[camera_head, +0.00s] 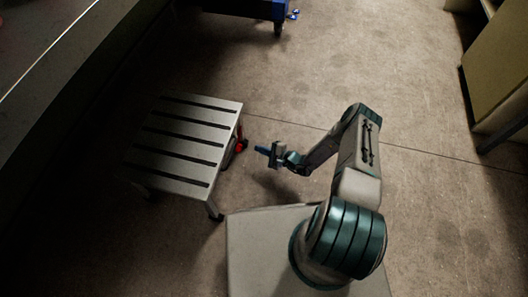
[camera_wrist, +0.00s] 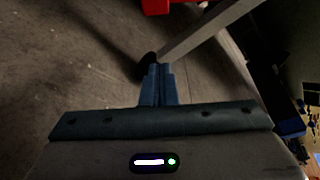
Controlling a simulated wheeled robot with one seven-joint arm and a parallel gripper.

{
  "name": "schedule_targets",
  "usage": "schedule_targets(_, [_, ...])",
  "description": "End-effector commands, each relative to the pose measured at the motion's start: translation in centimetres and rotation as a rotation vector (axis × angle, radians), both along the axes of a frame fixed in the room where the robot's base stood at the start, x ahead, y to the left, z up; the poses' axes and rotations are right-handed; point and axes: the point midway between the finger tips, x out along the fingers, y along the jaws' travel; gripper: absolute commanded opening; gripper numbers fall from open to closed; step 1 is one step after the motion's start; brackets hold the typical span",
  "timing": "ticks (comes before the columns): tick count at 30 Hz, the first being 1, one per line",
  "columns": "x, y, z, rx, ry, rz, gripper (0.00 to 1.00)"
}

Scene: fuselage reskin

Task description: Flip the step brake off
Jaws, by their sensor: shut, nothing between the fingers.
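The step (camera_head: 180,145) is a low metal stool with a slatted grey top and dark strips, standing on the floor left of my arm in the head view. A red part (camera_head: 240,145), which looks like the brake, sits low at its right side. In the wrist view a red piece (camera_wrist: 157,6) shows at the top edge, beside a grey step leg (camera_wrist: 205,32) with a dark foot. My gripper (camera_head: 262,150) is just right of the red part, apart from it in the head view. Its blue fingers (camera_wrist: 158,70) are together and empty. The brake's on or off position cannot be made out.
A dark bench or wall edge (camera_head: 60,75) runs along the left. A blue wheeled frame (camera_head: 262,10) stands at the top. A cabinet (camera_head: 500,75) is at the right. The concrete floor (camera_head: 350,60) between them is clear.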

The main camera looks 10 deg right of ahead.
Motion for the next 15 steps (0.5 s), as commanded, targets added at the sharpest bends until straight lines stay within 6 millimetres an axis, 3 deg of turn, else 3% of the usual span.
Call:
schedule_targets(8, [3.5, 5.1, -1.8, 0.0, -0.003, 0.004, 0.0])
schedule_targets(15, [1.5, 5.5, 0.4, 0.002, 0.001, -0.001, 0.0])
